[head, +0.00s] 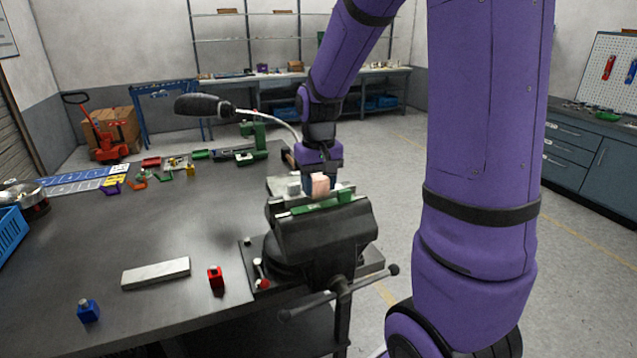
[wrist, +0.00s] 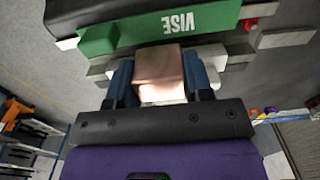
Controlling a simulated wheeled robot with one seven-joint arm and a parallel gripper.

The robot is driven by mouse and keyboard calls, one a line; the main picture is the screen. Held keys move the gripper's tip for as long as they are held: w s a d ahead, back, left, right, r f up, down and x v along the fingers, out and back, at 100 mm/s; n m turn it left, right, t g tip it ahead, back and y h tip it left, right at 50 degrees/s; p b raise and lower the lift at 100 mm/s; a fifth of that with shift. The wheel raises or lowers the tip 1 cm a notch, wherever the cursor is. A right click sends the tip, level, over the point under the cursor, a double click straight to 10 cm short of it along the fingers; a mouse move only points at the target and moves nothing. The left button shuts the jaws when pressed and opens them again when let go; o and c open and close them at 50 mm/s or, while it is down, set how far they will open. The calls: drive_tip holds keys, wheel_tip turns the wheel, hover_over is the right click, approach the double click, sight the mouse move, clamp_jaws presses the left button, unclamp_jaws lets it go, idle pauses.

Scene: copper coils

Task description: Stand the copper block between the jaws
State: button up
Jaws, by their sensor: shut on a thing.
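The copper block (head: 320,184) is a pale pinkish-copper piece held at the vise (head: 322,232). My gripper (head: 314,182) is above the vise, with its blue fingers shut on the block. In the wrist view the block (wrist: 160,70) sits between the two fingers (wrist: 158,78), beside the green jaw piece marked VISE (wrist: 175,27). The green jaw piece (head: 322,204) lies in front of the block in the head view and may hide its lower part. I cannot tell whether the block touches the vise or how deep it sits.
The dark bench holds a pale flat bar (head: 156,272), a red block (head: 216,277) and a blue block (head: 88,311) at the front. A black lamp (head: 205,105) reaches over the bench behind the vise.

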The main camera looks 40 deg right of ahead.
drive_tip(key=shift+f, duration=0.45)
idle(0.3)
drive_tip(key=shift+s+f, duration=0.1)
drive_tip(key=shift+f, duration=0.2)
drive_tip(key=c, duration=0.4)
drive_tip(key=shift+f, duration=0.3)
